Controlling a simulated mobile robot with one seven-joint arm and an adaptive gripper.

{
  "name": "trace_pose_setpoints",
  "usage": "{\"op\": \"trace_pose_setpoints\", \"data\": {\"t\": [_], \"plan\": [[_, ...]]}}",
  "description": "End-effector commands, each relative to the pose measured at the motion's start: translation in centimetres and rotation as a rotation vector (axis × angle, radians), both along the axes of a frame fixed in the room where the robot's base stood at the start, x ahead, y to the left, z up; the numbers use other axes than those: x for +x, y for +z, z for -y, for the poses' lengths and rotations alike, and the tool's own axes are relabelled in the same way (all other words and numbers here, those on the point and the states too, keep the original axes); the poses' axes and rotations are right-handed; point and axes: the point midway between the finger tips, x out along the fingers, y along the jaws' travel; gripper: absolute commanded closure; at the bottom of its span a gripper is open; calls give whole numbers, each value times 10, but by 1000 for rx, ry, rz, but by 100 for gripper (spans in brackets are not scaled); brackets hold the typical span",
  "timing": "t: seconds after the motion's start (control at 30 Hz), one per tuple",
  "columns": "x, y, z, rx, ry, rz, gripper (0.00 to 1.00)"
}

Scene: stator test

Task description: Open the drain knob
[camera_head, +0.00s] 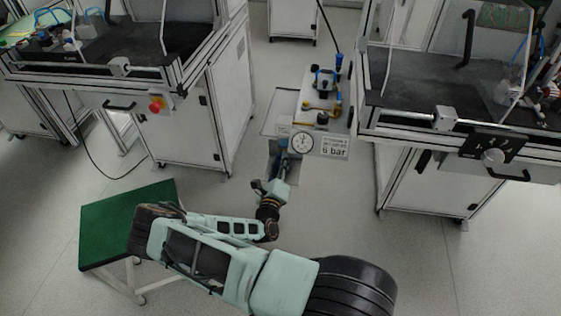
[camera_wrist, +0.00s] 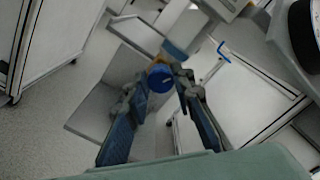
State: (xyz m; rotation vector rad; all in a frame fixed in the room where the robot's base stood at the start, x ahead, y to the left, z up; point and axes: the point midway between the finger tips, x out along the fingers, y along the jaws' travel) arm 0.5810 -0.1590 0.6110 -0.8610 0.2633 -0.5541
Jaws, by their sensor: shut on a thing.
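The drain knob (camera_wrist: 160,78) is a small round blue knob, seen in the wrist view between the tips of my gripper's two fingers. My gripper (camera_wrist: 158,84) is shut on it, one finger on either side. In the head view my gripper (camera_head: 283,166) reaches up to the underside of the air supply unit, just left of and below the round pressure gauge (camera_head: 302,142). The knob itself is not clearly visible in the head view. Whether the knob is turned cannot be told.
A white "6 bar" label (camera_head: 334,148) sits right of the gauge. A white workstation (camera_head: 440,180) stands close on the right, another cabinet (camera_head: 190,120) on the left. A green-topped stool (camera_head: 110,228) stands by my arm at the left. Floor at the lower right is clear.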

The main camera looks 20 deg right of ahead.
Motion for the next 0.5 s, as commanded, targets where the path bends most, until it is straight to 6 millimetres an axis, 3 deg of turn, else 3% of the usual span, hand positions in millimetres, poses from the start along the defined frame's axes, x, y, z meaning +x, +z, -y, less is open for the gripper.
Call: {"op": "trace_pose_setpoints", "data": {"t": [0.1,0.13,0.27,0.5], "plan": [[-1,-1,0,2,-1,-3,100],[-1,-1,0,2,-1,-3,76],[-1,-1,0,2,-1,-1,62],[0,0,0,2,0,-1,60]]}}
